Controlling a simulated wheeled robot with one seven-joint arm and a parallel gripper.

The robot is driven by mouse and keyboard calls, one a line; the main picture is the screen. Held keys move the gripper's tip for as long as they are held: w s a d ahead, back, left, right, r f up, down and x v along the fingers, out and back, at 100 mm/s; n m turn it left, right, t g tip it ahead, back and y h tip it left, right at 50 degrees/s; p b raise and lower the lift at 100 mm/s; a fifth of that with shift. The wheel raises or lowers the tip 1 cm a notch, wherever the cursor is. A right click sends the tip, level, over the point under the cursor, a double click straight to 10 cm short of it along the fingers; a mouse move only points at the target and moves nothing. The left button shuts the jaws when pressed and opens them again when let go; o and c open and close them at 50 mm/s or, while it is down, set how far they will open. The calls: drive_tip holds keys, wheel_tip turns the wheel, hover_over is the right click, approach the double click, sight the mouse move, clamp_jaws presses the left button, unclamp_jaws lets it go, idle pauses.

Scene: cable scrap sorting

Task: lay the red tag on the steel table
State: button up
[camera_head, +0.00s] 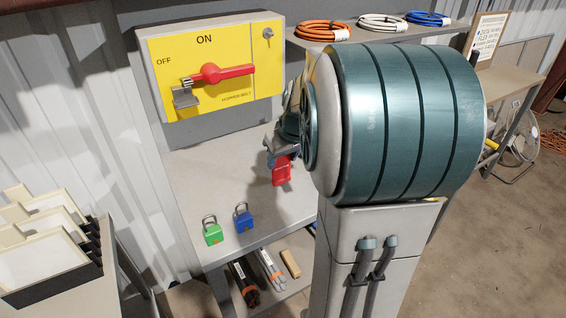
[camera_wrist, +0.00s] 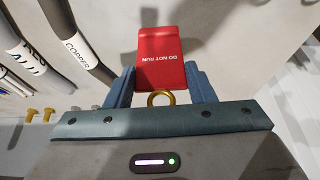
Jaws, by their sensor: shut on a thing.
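The red tag (camera_wrist: 162,62) is marked "DO NOT RUN" and has a brass ring at its end. In the wrist view it sits between the blue fingers of my gripper (camera_wrist: 160,88), which is shut on it. In the head view my gripper (camera_head: 279,156) holds the red tag (camera_head: 282,172) above the steel table (camera_head: 190,178). The tag hangs down from the fingers. I cannot tell the exact gap to the table top. My arm hides the table's right part.
A green padlock (camera_head: 212,231) and a blue padlock (camera_head: 243,218) stand on the table's front part. A yellow switch panel (camera_head: 215,62) with a red handle is behind. Cable pieces (camera_head: 268,268) lie on the lower shelf. The table's left middle is clear.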

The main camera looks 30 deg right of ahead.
drive_tip(key=shift+f, duration=0.85)
drive_tip(key=shift+f, duration=0.1)
drive_tip(key=o, duration=1.2)
